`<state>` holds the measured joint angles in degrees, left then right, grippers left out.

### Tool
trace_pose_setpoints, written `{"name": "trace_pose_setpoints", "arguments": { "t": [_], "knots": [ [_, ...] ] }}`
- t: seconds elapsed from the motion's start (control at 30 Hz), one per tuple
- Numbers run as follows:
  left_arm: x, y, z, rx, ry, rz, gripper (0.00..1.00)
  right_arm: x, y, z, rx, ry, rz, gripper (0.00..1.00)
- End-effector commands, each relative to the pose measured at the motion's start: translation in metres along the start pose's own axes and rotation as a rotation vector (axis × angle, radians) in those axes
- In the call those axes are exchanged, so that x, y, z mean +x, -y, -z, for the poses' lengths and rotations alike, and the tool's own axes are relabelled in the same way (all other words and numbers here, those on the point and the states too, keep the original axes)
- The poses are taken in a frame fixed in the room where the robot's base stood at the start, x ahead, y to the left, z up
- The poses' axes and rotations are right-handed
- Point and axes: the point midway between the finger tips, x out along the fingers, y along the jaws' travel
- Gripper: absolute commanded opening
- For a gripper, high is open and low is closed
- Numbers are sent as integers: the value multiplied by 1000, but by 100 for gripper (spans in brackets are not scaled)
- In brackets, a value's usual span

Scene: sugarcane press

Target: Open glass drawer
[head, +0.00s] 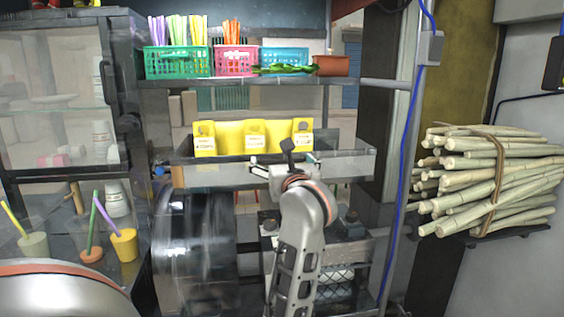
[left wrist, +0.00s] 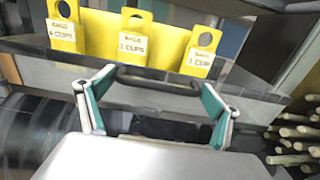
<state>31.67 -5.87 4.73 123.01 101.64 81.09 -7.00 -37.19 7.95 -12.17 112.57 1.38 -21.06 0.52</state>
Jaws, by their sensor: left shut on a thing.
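The drawer (head: 345,167) is a long grey, partly see-through box below the shelf, with yellow cup-label cards (head: 254,139) standing in it. Its front panel also shows in the left wrist view (left wrist: 40,71), with a dark bar handle (left wrist: 158,82) at the middle. The gripper hides part of the drawer front in the head view. My right gripper is not in view.
A glass cabinet (head: 60,90) stands at the left, with cups and straws on a lower ledge. Baskets of straws (head: 180,62) sit on the shelf above. A dark roller drum (head: 195,245) is below the drawer. A sugarcane bundle (head: 490,175) lies on a rack at the right.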

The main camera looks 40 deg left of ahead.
Motion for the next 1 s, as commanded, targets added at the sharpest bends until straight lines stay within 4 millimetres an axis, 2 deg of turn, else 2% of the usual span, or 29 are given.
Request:
{"name": "trace_pose_setpoints", "arguments": {
  "t": [0.03, 0.07, 0.1, 0.37, 0.47, 0.8, 1.0],
  "knots": [
    [-1, 2, -1, -1, 1, 4, 52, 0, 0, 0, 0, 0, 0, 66],
    [-1, 2, -1, -1, 1, 4, 93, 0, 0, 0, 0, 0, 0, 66],
    [-1, 2, -1, -2, 1, 5, 96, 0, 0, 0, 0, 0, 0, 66],
    [-1, 1, 0, -1, 0, 2, 96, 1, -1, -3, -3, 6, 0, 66],
    [-6, 1, 0, -1, 1, 3, 96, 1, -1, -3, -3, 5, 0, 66],
    [-58, 2, 0, -2, -1, 6, 96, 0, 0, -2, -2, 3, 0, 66],
    [-74, 2, 0, -1, 1, 4, 96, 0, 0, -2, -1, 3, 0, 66]
  ]
}}
